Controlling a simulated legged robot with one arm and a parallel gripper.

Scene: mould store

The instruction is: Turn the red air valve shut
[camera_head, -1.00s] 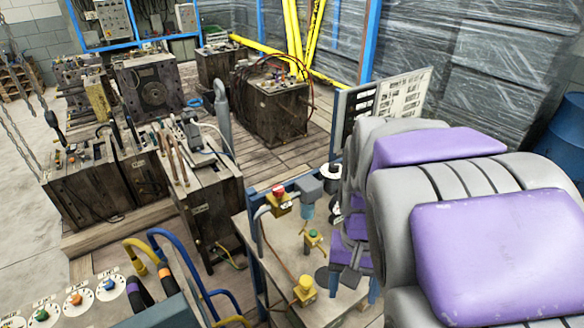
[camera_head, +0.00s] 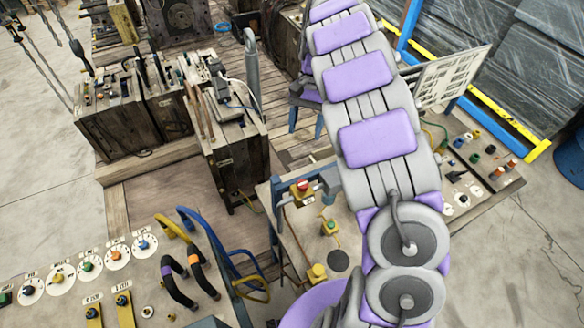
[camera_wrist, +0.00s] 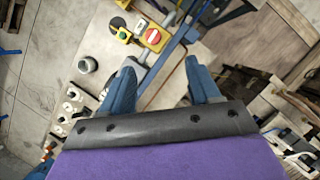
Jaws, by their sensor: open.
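The red valve knob (camera_head: 302,186) sits on a yellow block by a grey pipe at the back left of a bench in the head view. In the wrist view a round red face with a white bar (camera_wrist: 153,37) shows beyond the fingertips, slightly left of the gap's middle. My gripper (camera_wrist: 161,62) is open, with two blue fingers apart and nothing between them. In the head view my gripper (camera_head: 305,128) shows partly behind my arm, above the valve in the picture. The fingers do not appear to touch the valve.
The bench (camera_head: 290,232) also carries a green-topped yellow fitting (camera_head: 329,227) and a yellow knob (camera_head: 317,272). A control panel with dials (camera_head: 75,300) and blue hoses (camera_head: 215,240) stand left. Dark mould blocks (camera_head: 235,165) stand behind. Clear floor (camera_head: 45,200) lies far left.

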